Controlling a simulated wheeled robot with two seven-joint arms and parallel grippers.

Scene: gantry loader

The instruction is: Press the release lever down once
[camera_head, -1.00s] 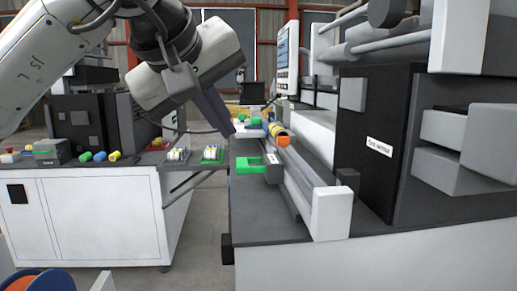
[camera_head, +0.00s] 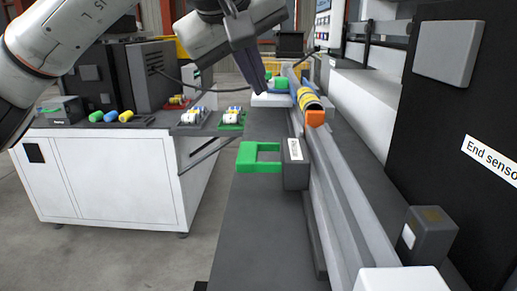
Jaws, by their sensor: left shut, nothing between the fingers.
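My left gripper (camera_head: 264,88) comes in from the upper left with its fingers shut and empty, pointing down over the far end of the gantry bench. Its tips appear close to a white block (camera_head: 272,100) with a green piece (camera_head: 281,83) beside it; contact cannot be told. No part is clearly labelled as the release lever. A green U-shaped handle (camera_head: 246,158) sticks out left from a dark box (camera_head: 296,176) with a white label, nearer than the gripper. A yellow-banded cylinder (camera_head: 308,98) and an orange block (camera_head: 316,118) sit on the rail. My right gripper is out of view.
A long grey rail (camera_head: 350,215) runs toward me along the dark bench top (camera_head: 255,235). A black "End sensor" panel (camera_head: 450,120) stands at right. Left, a white cabinet (camera_head: 100,175) carries coloured cylinders (camera_head: 110,117) and trays of parts (camera_head: 232,118).

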